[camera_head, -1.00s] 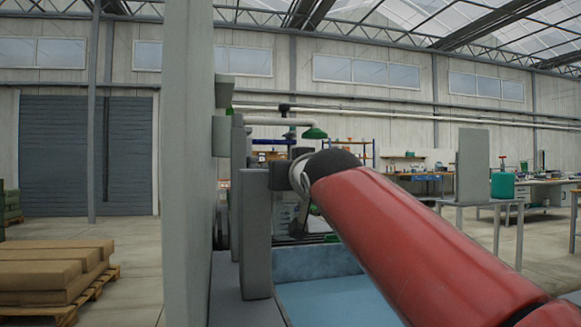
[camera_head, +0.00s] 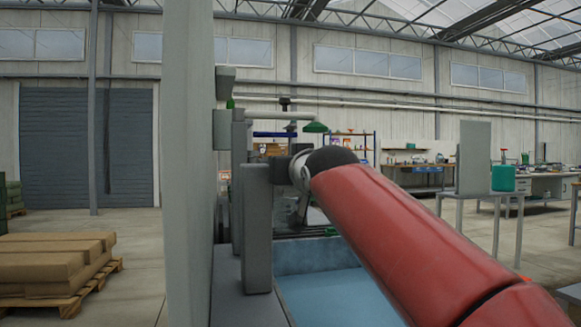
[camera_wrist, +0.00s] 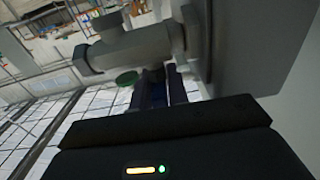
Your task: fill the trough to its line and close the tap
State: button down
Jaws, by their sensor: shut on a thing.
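The blue trough (camera_head: 318,256) lies low at the centre of the head view, partly behind my red arm. A flat pale-blue surface shows inside it; I cannot make out the fill line or judge the level. In the wrist view, a grey pipe fitting that looks like the tap's body (camera_wrist: 128,50) crosses above my fingers, with a green round part (camera_wrist: 127,78) beside them. My gripper (camera_wrist: 165,88) is closed on a dark part just below this fitting, apparently the tap's handle; the grip is mostly hidden. The head view does not show the fingers clearly.
A tall grey panel (camera_head: 188,160) stands close at the left of the trough, with grey upright blocks (camera_head: 257,230) beside it. A green cone-shaped fitting (camera_head: 315,127) hangs from a pipe behind.

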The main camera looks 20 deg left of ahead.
jog(key=shift+w+d+n+g+y+p, duration=0.1)
jog(key=shift+n+g+y+p, duration=0.2)
jog(key=shift+p, duration=0.2)
jog(key=shift+f, duration=0.1)
jog(key=y+b, duration=0.1)
jog(key=n+g+y+b, duration=0.1)
jog(key=b, duration=0.1)
jog(key=shift+f+n, duration=0.3)
jog(key=shift+f, duration=0.05)
jog(key=shift+r+n+g+y+b, duration=0.15)
jog(key=shift+n+g+y+b, duration=0.6)
jog(key=shift+g, duration=0.25)
jog(key=shift+r+n+g+y, duration=0.2)
jog(key=shift+n+g+y, duration=0.35)
jog(key=shift+g, duration=0.25)
jog(key=c, duration=1.4)
grip_release()
jog(key=shift+c, duration=0.2)
jog(key=shift+r, duration=0.1)
